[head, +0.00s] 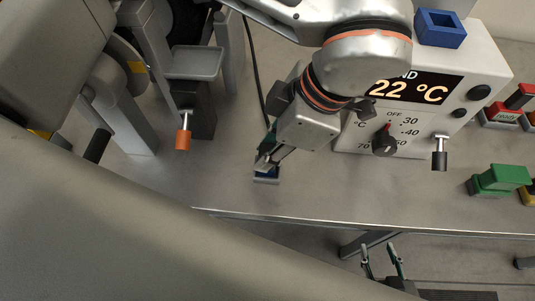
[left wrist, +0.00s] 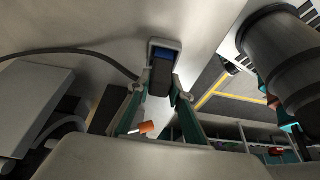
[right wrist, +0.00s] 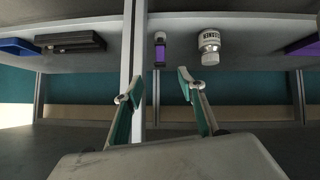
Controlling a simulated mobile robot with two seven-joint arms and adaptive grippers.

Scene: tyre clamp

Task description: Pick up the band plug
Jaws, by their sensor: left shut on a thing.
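My left gripper (head: 268,160) is low over the table near its front edge, pointing down. In the left wrist view its fingertips (left wrist: 160,88) are closed on the sides of the band plug (left wrist: 160,80), a small grey piece. A blue piece in a grey frame (left wrist: 164,54) lies just beyond the fingertips; it also shows below them in the head view (head: 266,178). I cannot tell whether the plug is still seated in it. A dark cable (head: 256,75) runs to the gripper. My right gripper (head: 383,264) is open and empty, below the table's front edge.
A grey heater box (head: 408,125) with a "22 °C" display, knob and lever stands right of my left gripper. A blue hollow block (head: 441,28) sits on it. Left are a grey machine with an orange-tipped lever (head: 183,138). Green blocks (head: 499,178) lie right.

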